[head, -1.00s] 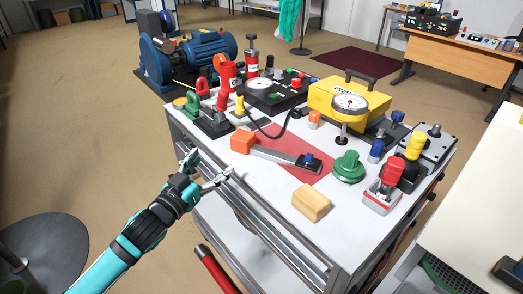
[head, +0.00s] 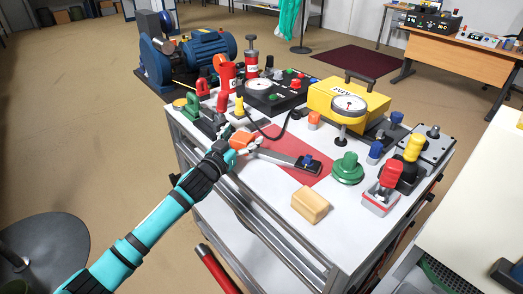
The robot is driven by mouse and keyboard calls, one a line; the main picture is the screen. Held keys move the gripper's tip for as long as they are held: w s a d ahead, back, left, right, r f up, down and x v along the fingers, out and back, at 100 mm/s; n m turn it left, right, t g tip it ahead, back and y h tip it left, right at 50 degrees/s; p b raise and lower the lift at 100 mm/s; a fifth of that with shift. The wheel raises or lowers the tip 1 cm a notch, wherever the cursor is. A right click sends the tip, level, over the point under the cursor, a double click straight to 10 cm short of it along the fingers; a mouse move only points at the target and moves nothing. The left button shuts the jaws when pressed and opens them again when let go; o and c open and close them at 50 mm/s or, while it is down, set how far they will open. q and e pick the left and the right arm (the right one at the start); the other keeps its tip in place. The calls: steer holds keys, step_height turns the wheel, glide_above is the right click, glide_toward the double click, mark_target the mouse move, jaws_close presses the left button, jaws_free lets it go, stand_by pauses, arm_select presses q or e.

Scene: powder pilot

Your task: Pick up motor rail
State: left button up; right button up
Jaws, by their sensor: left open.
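A flat dark-grey bar (head: 285,157) lies across a red mat (head: 308,172) on the cart top. It has an orange block (head: 241,139) at its left end and a blue knob at its right end. It looks like the motor rail, though no label shows. My left gripper (head: 237,141) is open at the orange block, with its fingers on either side of it in the picture. The fingers partly hide the block, and I cannot tell whether they touch it. My right gripper is not in view.
A tan block (head: 311,204), a green knob (head: 347,168) and a red-handled switch (head: 386,186) stand nearby on the cart. A yellow case (head: 345,103), a gauge (head: 348,106) and red cylinders are behind. A black cable curves behind the bar. The cart's front edge (head: 235,185) lies under my arm.

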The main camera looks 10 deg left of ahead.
arm_select(q)
steer(key=shift+w, duration=0.25)
steer(key=shift+r, duration=0.1)
steer(key=c, duration=1.7)
steer(key=shift+r, duration=0.1)
step_height(320, 180, up, 18)
steer(key=shift+f+p, duration=0.1)
steer(key=shift+p, duration=0.35)
